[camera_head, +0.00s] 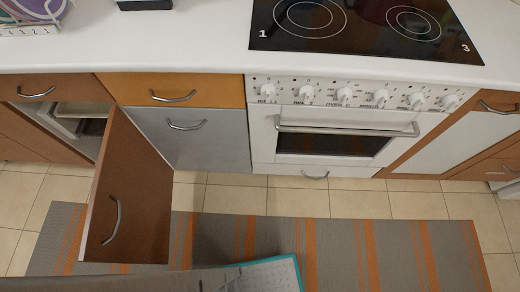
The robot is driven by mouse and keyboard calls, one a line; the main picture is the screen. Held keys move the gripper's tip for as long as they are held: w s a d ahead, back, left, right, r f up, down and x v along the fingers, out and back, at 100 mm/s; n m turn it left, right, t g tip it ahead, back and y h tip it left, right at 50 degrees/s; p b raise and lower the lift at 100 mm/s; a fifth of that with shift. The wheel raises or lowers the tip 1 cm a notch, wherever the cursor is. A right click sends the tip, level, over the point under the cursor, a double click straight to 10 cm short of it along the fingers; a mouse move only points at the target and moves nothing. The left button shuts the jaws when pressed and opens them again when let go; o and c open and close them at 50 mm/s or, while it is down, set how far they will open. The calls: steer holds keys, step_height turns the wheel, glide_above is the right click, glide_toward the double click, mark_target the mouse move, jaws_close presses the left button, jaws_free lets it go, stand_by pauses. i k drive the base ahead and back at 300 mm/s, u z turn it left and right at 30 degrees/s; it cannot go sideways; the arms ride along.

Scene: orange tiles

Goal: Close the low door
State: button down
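The low door (143,205) is a brown wooden panel at the left of the head view. It stands open, swung out from the cabinet row into the room over the floor. Its curved metal handle (116,216) is on the panel's lower left part. The cabinet opening (92,127) beside it is uncovered, and a pale shelf or tray edge shows inside. My gripper is not in view, and nothing is seen touching the door.
A grey cabinet front (205,142) under an orange drawer (150,91) is right of the door. A white oven (335,130) sits under a black cooktop (365,22).

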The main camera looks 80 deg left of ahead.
mark_target(128, 219)
steer(key=i, duration=0.4)
steer(key=u, duration=4.05)
steer(key=k, duration=1.2)
steer(key=z, duration=0.2)
steer(key=i, duration=0.65)
